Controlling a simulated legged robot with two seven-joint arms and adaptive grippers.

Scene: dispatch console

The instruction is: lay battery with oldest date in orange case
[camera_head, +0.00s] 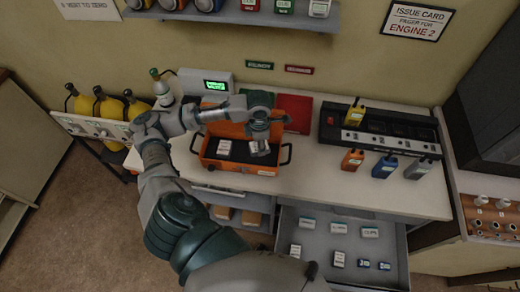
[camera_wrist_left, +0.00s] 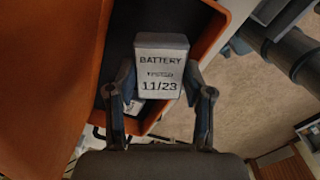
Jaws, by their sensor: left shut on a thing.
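My left gripper (camera_head: 262,133) is shut on a grey-white battery (camera_head: 260,149). In the left wrist view this battery (camera_wrist_left: 161,68) sits between the two fingers and its label reads "BATTERY TESTED 11/23". The gripper is over the right part of the open orange case (camera_head: 238,168), which stands on the counter. The case's dark inside and orange wall (camera_wrist_left: 212,50) show behind the battery in the wrist view. I cannot tell whether the battery touches the case. A white labelled block (camera_head: 224,147) lies in the case's left part. My right gripper is not in view.
An open drawer (camera_head: 318,240) below the counter holds several small batteries, dates unreadable. A black charger rack (camera_head: 345,135) with radios stands at the right. A small green display (camera_head: 215,85) is behind the case. Yellow cylinders (camera_head: 110,107) stand at the left.

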